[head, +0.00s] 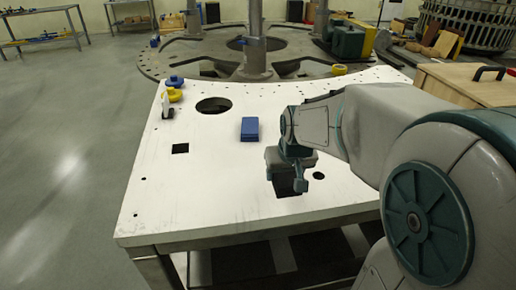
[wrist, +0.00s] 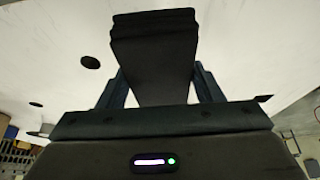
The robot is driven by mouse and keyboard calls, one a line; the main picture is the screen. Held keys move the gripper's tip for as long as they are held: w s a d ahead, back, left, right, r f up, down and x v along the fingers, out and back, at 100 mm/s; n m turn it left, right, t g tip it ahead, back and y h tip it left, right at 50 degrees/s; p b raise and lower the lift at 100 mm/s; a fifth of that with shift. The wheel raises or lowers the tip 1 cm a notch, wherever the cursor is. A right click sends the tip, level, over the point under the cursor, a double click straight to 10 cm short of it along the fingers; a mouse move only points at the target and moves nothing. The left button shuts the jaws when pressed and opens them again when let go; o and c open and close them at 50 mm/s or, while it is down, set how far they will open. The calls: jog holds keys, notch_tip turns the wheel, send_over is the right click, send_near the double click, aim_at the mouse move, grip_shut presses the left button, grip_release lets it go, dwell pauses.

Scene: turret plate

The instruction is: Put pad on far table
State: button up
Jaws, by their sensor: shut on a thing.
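My gripper (head: 292,176) is over the near right part of the white plate table (head: 215,190). In the wrist view my gripper (wrist: 160,95) is shut on a dark, layered block (wrist: 153,50), which I take to be the pad. The block sticks out beyond the fingers. I cannot tell which is the far table.
A blue block (head: 250,130) lies on the white plate, left of my gripper. A wooden box (head: 465,88) stands right. Open floor (head: 60,150) lies left.

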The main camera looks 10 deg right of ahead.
jog(key=w+f, duration=0.1)
jog(key=w+a+f, duration=0.1)
jog(key=w, duration=0.2)
jog(key=shift+w+a+f, duration=0.2)
jog(key=shift+a+f, duration=0.15)
jog(key=shift+f, duration=0.05)
jog(key=shift+f+p, duration=0.45)
jog(key=shift+f, duration=1.55)
jog(key=shift+f+b, duration=0.25)
jog(key=shift+b, duration=0.05)
jog(key=o, duration=0.9)
jog(key=shift+o, duration=0.2)
jog(key=shift+r, duration=0.1)
